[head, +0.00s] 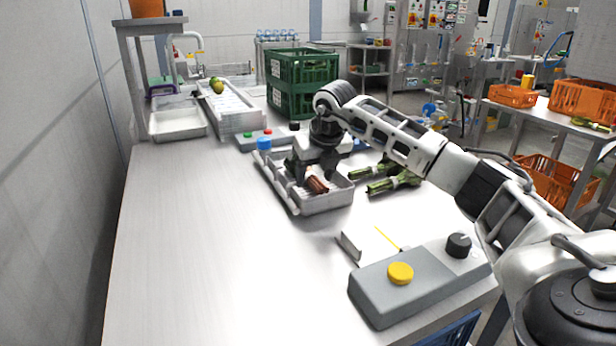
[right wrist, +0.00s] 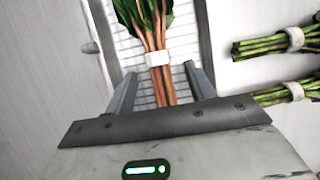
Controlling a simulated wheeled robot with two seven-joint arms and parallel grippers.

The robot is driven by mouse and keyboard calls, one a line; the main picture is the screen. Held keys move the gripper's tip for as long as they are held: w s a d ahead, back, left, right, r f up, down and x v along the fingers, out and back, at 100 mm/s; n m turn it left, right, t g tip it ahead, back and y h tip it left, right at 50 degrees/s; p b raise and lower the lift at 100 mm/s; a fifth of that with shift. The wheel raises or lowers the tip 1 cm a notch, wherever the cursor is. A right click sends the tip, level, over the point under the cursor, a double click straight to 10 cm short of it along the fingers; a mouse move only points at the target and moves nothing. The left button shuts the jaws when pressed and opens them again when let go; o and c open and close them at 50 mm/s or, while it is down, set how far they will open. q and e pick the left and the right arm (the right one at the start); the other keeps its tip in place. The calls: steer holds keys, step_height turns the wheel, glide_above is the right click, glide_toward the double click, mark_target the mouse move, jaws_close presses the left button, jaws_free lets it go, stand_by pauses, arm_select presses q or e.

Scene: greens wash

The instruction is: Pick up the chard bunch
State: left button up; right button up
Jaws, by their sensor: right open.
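The chard bunch (right wrist: 156,58) has red-brown stems, green leaves and a white band. It lies in a pale ribbed tray (head: 328,206) on the steel table. In the head view only its stem ends (head: 317,184) show; my right gripper hides the rest. My right gripper (head: 316,177) is over the tray, pointing down. In the right wrist view its two fingers (right wrist: 159,74) are apart, one on each side of the stems near the band. I see no firm contact with the stems. My left gripper is in neither view.
Green bunches with pale bands (head: 394,183) lie right of the tray. A grey control box with a yellow button (head: 401,273) stands at the near right, beside a small white block (head: 361,245). Green crates (head: 303,66) stand behind. The table's left part is clear.

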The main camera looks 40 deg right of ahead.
steer(key=shift+w+d+f, duration=0.1)
steer(key=shift+w+f, duration=0.1)
steer(key=shift+f, duration=0.3)
steer(key=shift+f, duration=0.15)
steer(key=shift+c, duration=0.3)
steer(key=c, duration=1.1)
